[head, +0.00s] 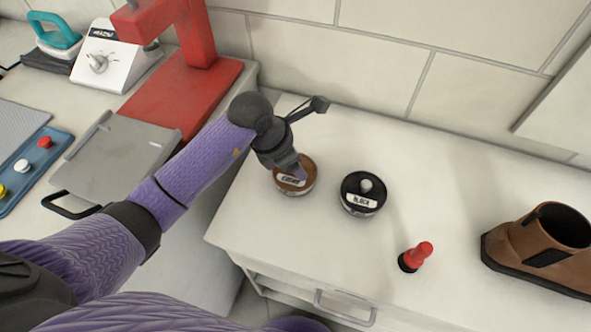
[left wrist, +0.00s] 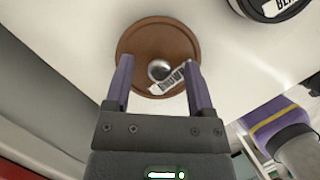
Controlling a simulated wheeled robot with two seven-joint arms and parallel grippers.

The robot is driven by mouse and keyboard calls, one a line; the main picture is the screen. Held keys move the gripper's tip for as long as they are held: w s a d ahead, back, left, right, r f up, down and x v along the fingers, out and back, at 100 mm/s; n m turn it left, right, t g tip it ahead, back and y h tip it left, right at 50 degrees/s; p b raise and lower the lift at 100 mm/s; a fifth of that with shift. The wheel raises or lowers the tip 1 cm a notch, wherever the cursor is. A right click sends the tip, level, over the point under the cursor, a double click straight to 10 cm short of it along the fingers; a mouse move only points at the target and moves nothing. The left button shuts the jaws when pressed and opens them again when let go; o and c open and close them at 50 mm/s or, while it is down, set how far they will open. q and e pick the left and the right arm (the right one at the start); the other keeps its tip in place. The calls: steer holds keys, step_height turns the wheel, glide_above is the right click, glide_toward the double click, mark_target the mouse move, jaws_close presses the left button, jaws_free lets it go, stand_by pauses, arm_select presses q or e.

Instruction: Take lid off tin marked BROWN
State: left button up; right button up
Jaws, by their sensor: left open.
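The brown tin (head: 294,177) stands on the white cabinet top, with a brown round lid and a white label. The lid (left wrist: 157,40) shows from above in the left wrist view, with a round metallic knob (left wrist: 160,70) at its middle. My left gripper (left wrist: 158,82) is open, its two purple fingers on either side of the knob; I cannot tell whether they touch it. In the head view my left gripper (head: 298,172) covers part of the lid. A black tin (head: 364,194) labelled BLACK, with a pale knob, stands to the right. My right gripper is not in view.
A red-handled object (head: 416,257) and a brown boot (head: 541,247) stand further right on the cabinet top (head: 300,240). A red press (head: 185,80) and a grey tray (head: 113,155) are at the left. A tiled wall runs behind.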

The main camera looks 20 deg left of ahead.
arm_select(q)
jaws_close()
steer(key=shift+r, duration=0.1)
stand_by(0.3)
